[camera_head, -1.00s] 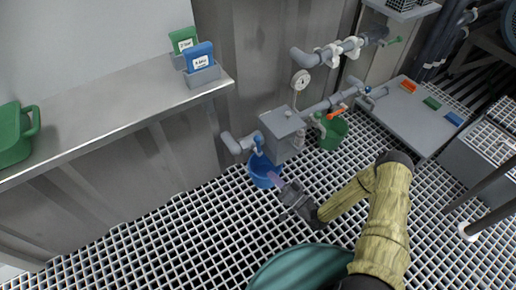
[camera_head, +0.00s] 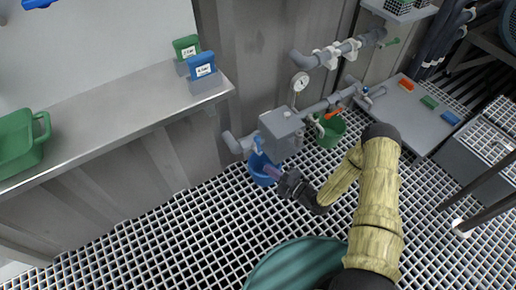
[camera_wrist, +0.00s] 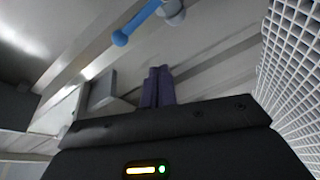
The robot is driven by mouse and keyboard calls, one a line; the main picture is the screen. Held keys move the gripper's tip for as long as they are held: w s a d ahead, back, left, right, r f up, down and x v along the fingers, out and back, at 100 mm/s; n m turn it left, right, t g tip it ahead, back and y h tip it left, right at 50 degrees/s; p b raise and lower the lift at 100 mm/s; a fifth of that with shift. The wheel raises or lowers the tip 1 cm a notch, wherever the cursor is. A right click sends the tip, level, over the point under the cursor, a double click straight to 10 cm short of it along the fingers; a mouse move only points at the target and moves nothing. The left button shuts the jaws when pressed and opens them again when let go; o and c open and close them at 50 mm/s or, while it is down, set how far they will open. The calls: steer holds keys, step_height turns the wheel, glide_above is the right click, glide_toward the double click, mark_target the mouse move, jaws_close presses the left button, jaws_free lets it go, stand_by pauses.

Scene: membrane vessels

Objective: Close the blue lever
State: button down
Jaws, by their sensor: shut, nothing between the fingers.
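A blue lever (camera_head: 258,144) sits on the grey pipe fitting just left of a grey box, above a blue bucket (camera_head: 257,168). In the wrist view a blue lever (camera_wrist: 138,22) slants from a grey fitting at the top down to a rounded end at lower left. My gripper (camera_head: 270,171) is at the right side of the bucket, below and right of the lever. Its purple fingers (camera_wrist: 157,88) are together and empty. They point up toward the lever in the wrist view, with a visible gap between them and it.
The grey box (camera_head: 281,133) and its piping stand beside the lever, with an orange-handled valve (camera_head: 334,113) and a green bucket (camera_head: 329,131) to the right. Another blue handle (camera_head: 367,91) is on the pipe farther right. A steel counter (camera_head: 110,120) runs along the left.

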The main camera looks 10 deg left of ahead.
mark_target(258, 146)
steer(key=n, duration=0.5)
steer(key=shift+w+a+r+n, duration=0.1)
steer(key=shift+w+r+n, duration=0.05)
steer(key=shift+r+n, duration=0.2)
steer(key=w+a+b, duration=0.5)
steer(key=w, duration=0.2)
steer(key=shift+w+a, duration=0.2)
steer(key=shift+a, duration=0.2)
steer(key=shift+r+g, duration=0.1)
steer(key=shift+g, duration=0.2)
